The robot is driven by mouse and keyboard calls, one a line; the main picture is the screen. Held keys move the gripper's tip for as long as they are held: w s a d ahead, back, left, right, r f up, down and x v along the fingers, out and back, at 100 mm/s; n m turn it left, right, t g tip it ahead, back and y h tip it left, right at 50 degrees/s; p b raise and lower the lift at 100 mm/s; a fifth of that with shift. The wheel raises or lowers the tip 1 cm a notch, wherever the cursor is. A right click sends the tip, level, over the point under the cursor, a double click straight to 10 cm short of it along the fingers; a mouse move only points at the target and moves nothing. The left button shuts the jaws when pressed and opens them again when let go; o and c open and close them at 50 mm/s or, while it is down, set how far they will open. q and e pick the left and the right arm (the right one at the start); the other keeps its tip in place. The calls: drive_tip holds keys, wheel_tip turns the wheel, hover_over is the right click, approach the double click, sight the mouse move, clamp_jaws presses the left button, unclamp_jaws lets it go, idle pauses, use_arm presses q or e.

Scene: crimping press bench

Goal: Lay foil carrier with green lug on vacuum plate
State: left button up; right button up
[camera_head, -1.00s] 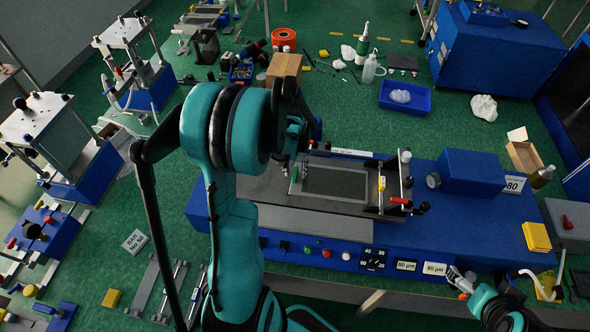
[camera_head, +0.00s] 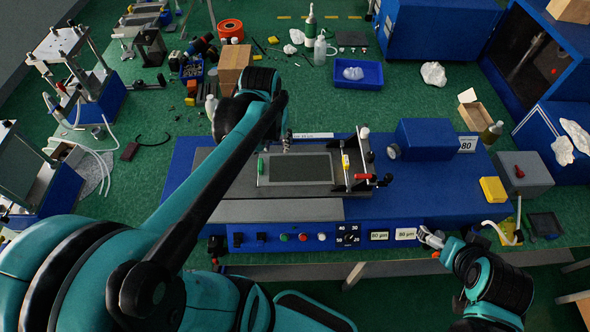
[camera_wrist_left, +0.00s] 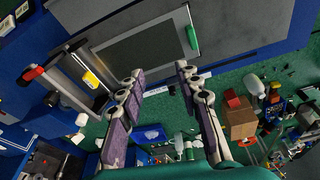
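The foil carrier (camera_head: 300,168), a dark sheet in a pale frame, lies flat on the grey vacuum plate (camera_head: 225,178) of the blue bench unit. Its green lug (camera_head: 261,167) is at the left end. In the left wrist view the carrier (camera_wrist_left: 145,50) and the green lug (camera_wrist_left: 192,37) show ahead of the fingers. My left gripper (camera_head: 287,143) is by the carrier's far edge; in the wrist view it (camera_wrist_left: 158,78) is open, with nothing between its fingers. My right gripper (camera_head: 430,241) is at the unit's front right; its opening is unclear.
A clamp bar with a red-tipped handle (camera_head: 366,177) stands at the carrier's right end. Behind the plate are a cardboard box (camera_head: 236,62), bottles and a blue tray (camera_head: 354,74). A yellow block (camera_head: 493,190) sits to the right. Green bench surface is free behind the unit.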

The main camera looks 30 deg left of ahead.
use_arm(q)
drive_tip(key=s+d+m+t, duration=0.3)
drive_tip(key=s+d, duration=0.4)
drive_tip(key=d, duration=0.4)
drive_tip(key=shift+d+r+m+t+h, duration=0.3)
drive_tip(key=shift+r+m+t, duration=0.15)
drive_tip(key=shift+t, duration=0.35)
